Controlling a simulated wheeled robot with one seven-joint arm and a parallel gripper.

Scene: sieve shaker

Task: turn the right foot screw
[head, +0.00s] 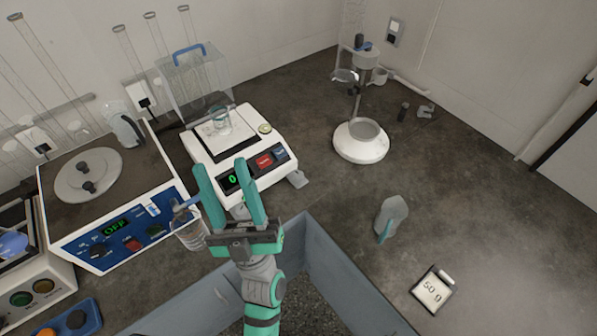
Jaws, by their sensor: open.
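A white balance (270,178) stands on the dark bench left of the middle, its green display reading 0. A small grey piece (298,180) shows at its front right corner; I cannot tell whether this is the right foot screw. A round yellowish spot (265,128), which looks like a bubble level, sits on its back right corner. I see no contact.
A blue-fronted device (112,236) reading OFF and a beaker (190,235) stand left of my gripper. A grey-walled bin (318,255) lies below. Bench between is clear.

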